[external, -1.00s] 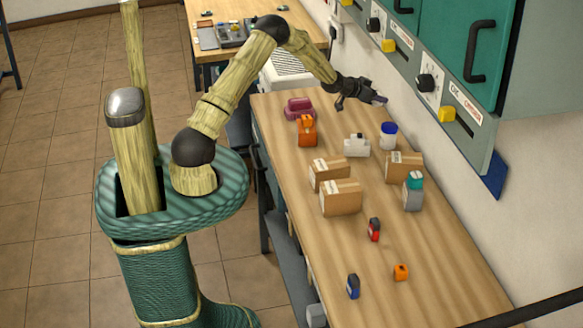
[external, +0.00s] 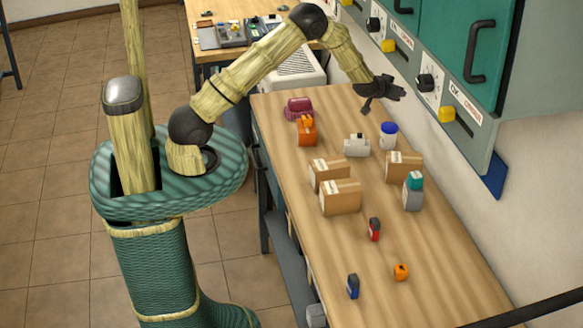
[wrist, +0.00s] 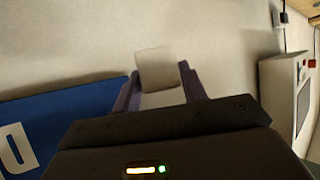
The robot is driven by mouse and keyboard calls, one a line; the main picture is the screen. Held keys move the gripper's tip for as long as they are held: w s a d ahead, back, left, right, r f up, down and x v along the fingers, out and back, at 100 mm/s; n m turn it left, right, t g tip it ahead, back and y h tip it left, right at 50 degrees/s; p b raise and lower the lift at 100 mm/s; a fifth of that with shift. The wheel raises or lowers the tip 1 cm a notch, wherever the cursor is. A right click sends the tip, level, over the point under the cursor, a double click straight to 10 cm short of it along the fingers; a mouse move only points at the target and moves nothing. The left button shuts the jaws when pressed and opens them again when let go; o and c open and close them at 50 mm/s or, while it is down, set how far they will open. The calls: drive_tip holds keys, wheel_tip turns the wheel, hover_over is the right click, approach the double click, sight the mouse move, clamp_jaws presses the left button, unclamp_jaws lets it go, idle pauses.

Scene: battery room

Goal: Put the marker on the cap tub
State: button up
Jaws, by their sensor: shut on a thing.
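The cap tub (external: 388,136) is a small white tub with a blue lid, upright on the bench near the wall in the external view. My gripper (external: 398,92) is above and behind it, near the wall, clear of the tub. In the wrist view my gripper (wrist: 160,80) is shut on a pale, blocky thing, which I take to be the marker (wrist: 156,66), between two purple fingers. Only its off-white end shows there. The marker cannot be made out in the external view.
Cardboard boxes (external: 341,198), a grey-and-teal item (external: 413,192), a white item (external: 357,145) and an orange item (external: 307,131) stand on the bench (external: 440,270).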

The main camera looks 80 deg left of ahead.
sight(390, 126)
drive_tip(key=shift+f, duration=0.15)
drive_tip(key=shift+f+p, duration=0.8)
drive_tip(key=shift+f, duration=2)
drive_tip(key=shift+f+p, duration=0.7)
drive_tip(key=shift+f, duration=1.35)
drive_tip(key=shift+f, duration=0.2)
drive_tip(key=o, duration=1.2)
drive_tip(key=shift+o, duration=0.2)
drive_tip(key=shift+r, duration=0.1)
